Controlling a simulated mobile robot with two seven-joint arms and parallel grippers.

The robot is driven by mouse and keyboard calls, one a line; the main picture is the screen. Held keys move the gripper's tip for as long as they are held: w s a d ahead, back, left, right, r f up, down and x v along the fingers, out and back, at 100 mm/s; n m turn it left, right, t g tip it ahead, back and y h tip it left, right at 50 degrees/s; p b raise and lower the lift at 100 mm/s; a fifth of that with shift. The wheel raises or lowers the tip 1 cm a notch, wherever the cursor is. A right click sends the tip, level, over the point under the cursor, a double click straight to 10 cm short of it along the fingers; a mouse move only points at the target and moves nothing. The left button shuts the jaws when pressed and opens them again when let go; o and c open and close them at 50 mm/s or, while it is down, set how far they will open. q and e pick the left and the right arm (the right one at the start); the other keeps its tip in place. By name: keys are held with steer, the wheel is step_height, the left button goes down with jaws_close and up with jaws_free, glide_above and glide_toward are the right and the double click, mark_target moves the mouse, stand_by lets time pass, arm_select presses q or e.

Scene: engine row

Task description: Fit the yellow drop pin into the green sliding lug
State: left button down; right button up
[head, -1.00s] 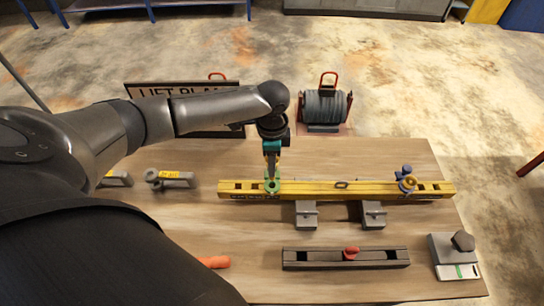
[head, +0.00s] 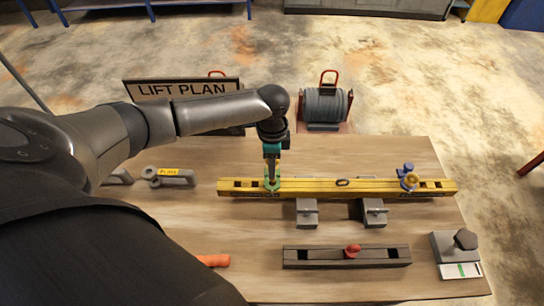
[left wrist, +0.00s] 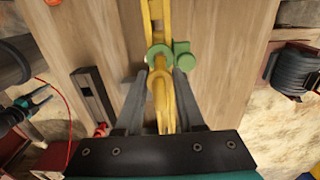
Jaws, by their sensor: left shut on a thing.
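My left gripper (head: 272,184) points down at the left part of the long yellow beam (head: 318,189). In the left wrist view its fingers (left wrist: 162,76) are shut on the yellow drop pin (left wrist: 160,90), whose round ring shows between them. The green sliding lug (left wrist: 158,57) sits around the beam at the fingertips, with a green knob (left wrist: 182,55) on its far side. The pin overlaps the lug in this view; I cannot tell how deep it sits. A dark, teal-banded part (left wrist: 35,100) at the left edge may be my right gripper; its fingers are unclear.
A blue lug (head: 407,170) with a yellow ring stands near the beam's right end. Two grey blocks (head: 307,212) (head: 374,212) adjoin the beam's front. A dark bar with a red knob (head: 352,249), grey shackles (head: 175,178) and a grey block (head: 450,246) lie around. A reel (head: 326,105) stands behind.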

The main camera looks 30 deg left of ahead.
arm_select(q)
steer(key=shift+r, duration=0.1)
steer(key=shift+p, duration=0.35)
steer(key=shift+p, duration=0.75)
stand_by(0.9)
stand_by(0.3)
steer(key=shift+f+b, duration=0.3)
steer(key=shift+f, duration=0.2)
steer(key=shift+f+b, duration=1)
steer(key=shift+f, duration=0.55)
steer(key=shift+r, duration=0.15)
